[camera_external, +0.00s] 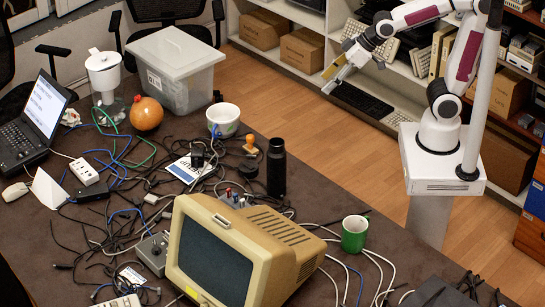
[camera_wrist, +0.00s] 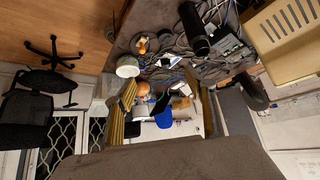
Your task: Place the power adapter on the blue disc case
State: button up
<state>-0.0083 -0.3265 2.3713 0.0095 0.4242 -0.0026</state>
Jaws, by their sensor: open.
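A flat blue-and-white case (camera_external: 183,172), which looks like the blue disc case, lies among cables on the dark table. A small black block (camera_external: 197,158), possibly the power adapter, is at its right edge; I cannot tell whether it rests on the case or stands beside it. My gripper (camera_external: 328,80) is open and empty, high up and well to the right of the case, beyond the table edge. In the wrist view my gripper (camera_wrist: 162,82) has its two yellowish fingers spread apart. A small pale patch there may be the case; the adapter is not clear.
A black bottle (camera_external: 276,168), white bowl (camera_external: 223,120), wooden stamp (camera_external: 251,144) and black round lid (camera_external: 248,170) stand near the case. A beige monitor (camera_external: 235,250) and green mug (camera_external: 355,233) are in front. Loose cables cover much of the table. A grey bin (camera_external: 175,70) stands behind.

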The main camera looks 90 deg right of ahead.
jog(key=s+g, duration=0.2)
jog(key=s, duration=1.5)
jog(key=shift+d, duration=0.2)
